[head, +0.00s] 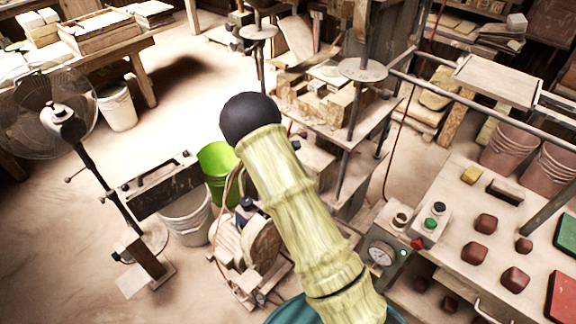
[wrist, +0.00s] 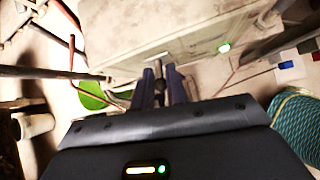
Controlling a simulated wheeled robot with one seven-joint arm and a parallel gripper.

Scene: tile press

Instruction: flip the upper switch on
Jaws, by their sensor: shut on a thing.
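My gripper (wrist: 163,72) shows in the wrist view, its two dark fingers pointing up toward a pale box-like housing (wrist: 190,40). It is shut on a small dark knob (wrist: 171,76) between the fingers, in front of the housing's lower edge. I cannot tell whether this knob is the upper switch, or which way it is set. A small green lamp (wrist: 224,47) glows on the housing. In the head view my arm crosses the middle and my gripper is not visible. No switch can be made out clearly there.
In the head view, a round gauge (head: 380,254) with a green light is at the lower right. A control box (head: 432,217) with green and black buttons stands on the worktable, near several brown blocks. A green bucket (head: 216,160) and a fan (head: 60,118) stand to the left.

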